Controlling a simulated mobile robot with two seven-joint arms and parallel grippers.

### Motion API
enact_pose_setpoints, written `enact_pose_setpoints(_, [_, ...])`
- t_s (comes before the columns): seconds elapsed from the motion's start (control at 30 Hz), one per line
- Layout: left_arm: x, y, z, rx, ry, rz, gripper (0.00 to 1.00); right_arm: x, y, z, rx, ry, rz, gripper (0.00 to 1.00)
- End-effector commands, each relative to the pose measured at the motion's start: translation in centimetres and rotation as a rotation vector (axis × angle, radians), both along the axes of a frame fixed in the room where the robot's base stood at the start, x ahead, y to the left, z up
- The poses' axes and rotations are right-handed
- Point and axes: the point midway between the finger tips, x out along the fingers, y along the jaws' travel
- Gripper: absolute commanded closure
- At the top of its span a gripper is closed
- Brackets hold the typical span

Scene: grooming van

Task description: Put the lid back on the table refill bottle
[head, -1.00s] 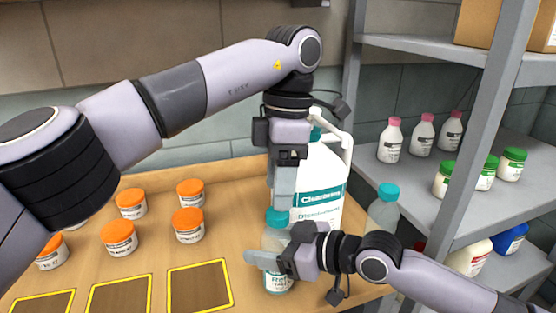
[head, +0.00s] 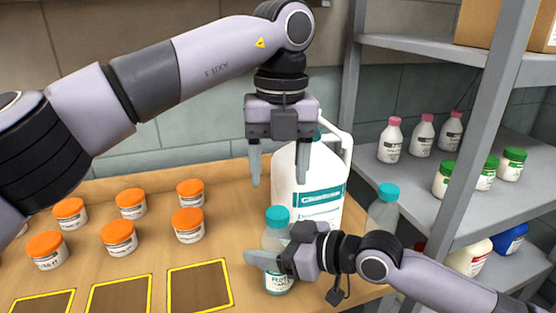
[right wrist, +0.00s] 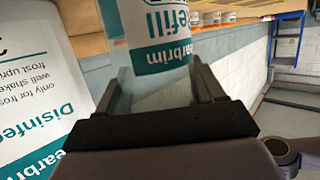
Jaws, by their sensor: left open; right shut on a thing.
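The refill bottle (head: 279,283) stands upright on the table, a clear bottle with a white and teal label. Its teal lid (head: 277,215) sits on top of the neck. My right gripper (head: 266,262) is shut around the bottle's body from the right. In the right wrist view the bottle (right wrist: 160,50) shows between the fingers. My left gripper (head: 282,172) is open and empty, pointing down above the lid and apart from it, in front of the large white jug. Whether the lid is fully seated cannot be told.
The large white jug (head: 307,190) stands right behind the bottle. Several orange-lidded jars (head: 188,225) and yellow-framed squares (head: 200,287) lie to the left on the table. Another teal-capped bottle (head: 383,212) stands at the right, by the grey shelf (head: 410,190) holding more bottles.

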Motion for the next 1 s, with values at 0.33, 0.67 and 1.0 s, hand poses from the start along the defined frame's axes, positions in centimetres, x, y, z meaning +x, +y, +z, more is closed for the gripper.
enact_pose_setpoints(0.33, [-0.22, 0.08, 0.85, -0.011, -0.031, 0.455, 0.40, 0.00, 0.01, 0.03, 0.001, 0.000, 0.000, 1.00])
enact_pose_setpoints(0.67, [-0.28, 0.10, 1.07, -0.017, -0.036, 0.585, 0.40, 0.00, 0.01, 0.03, 0.001, 0.000, 0.000, 1.00])
enact_pose_setpoints(1.0, [-0.27, 0.10, 0.66, -0.016, -0.036, 0.584, 0.40, 0.00, 0.01, 0.02, 0.001, 0.000, 0.000, 1.00])
